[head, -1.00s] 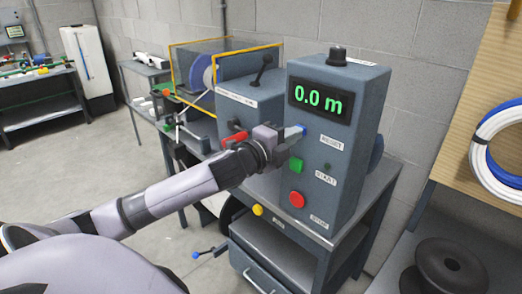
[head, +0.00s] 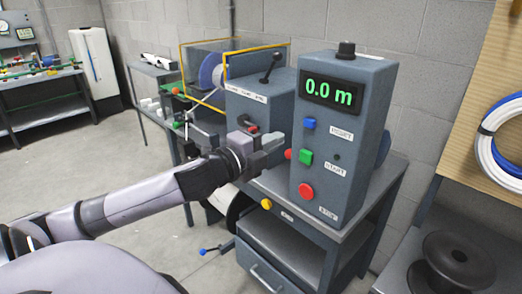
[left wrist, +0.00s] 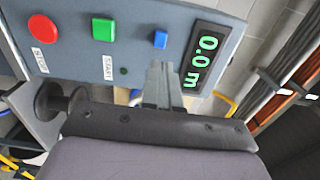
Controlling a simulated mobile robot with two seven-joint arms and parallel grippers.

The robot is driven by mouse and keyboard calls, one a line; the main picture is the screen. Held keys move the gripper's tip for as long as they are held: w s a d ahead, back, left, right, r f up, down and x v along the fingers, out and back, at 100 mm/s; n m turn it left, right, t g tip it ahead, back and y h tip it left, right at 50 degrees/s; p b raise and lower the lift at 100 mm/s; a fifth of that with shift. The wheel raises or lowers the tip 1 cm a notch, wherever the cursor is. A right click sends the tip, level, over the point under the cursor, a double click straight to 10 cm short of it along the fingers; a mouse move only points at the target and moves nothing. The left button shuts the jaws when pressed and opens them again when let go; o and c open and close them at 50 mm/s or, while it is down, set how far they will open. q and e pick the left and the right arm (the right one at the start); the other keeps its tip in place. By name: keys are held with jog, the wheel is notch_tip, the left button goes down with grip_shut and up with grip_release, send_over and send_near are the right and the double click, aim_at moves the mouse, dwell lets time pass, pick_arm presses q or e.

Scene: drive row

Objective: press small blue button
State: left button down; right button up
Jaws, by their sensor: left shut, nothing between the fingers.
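The small blue button (head: 309,124) is a square on the front of a grey control box, beside the RESET label and below the display. It also shows in the left wrist view (left wrist: 160,40). My left gripper (head: 275,142) is shut and empty, left of the box front and a little below the blue button in the head view. In the left wrist view its fingertips (left wrist: 160,66) point toward the box near the blue button, with a visible gap between them. The green display (head: 332,92) reads 0.0 m. My right gripper is not in view.
The green START button (head: 305,156) and round red STOP button (head: 306,191) sit below the blue one. A yellow knob (head: 266,204) is on the cabinet below. A lever box (head: 262,105) stands behind my gripper. A black spool (head: 458,258) lies at the right.

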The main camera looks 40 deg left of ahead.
pick_arm(q)
jog(key=shift+s+a+b, duration=0.15)
jog(key=shift+s+b, duration=0.15)
jog(key=shift+s, duration=1.4)
